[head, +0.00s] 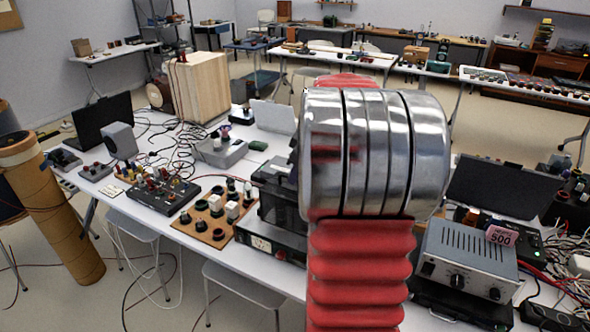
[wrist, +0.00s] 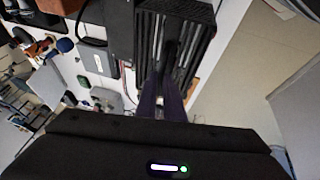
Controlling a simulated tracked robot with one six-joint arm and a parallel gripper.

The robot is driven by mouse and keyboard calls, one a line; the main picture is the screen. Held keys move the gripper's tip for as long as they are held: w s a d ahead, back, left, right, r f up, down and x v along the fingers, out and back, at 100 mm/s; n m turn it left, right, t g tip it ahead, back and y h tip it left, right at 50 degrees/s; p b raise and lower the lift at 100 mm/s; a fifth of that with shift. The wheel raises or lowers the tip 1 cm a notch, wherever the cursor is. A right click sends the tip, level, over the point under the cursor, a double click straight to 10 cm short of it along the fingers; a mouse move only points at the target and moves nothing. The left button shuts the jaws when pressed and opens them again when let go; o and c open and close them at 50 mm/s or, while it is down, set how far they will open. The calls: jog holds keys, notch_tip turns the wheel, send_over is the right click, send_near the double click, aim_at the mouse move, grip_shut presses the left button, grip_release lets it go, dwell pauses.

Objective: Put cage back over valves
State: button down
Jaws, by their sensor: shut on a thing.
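In the wrist view, a black slotted cage (wrist: 190,38) fills the upper middle, with parallel bars along its length. My gripper (wrist: 167,78) reaches up to its near end, and its two dark fingers are shut on it. In the head view my arm, in red bellows and shiny metal, covers the middle of the white table, so the gripper and most of the cage's surroundings are hidden. A black amplifier-like unit (head: 270,240) with a small meter shows partly to the left of my arm. I cannot make out the valves in either view.
A board of knobs and parts (head: 213,220) and a black control box (head: 160,198) lie left on the white table. A grey power unit (head: 466,262) with a pink tag stands right. A wooden box (head: 197,88) stands behind. Loose cables cross the table.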

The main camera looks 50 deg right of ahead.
aim_at(295, 188)
jog(key=shift+f, duration=2.1)
dwell(0.7)
jog(key=c, duration=1.8)
grip_release()
jog(key=shift+s, duration=0.1)
jog(key=d+v, duration=0.1)
jog(key=v, duration=1.2)
jog(key=shift+a+r, duration=0.3)
jog(key=shift+a, duration=0.2)
jog(key=shift+s, duration=0.1)
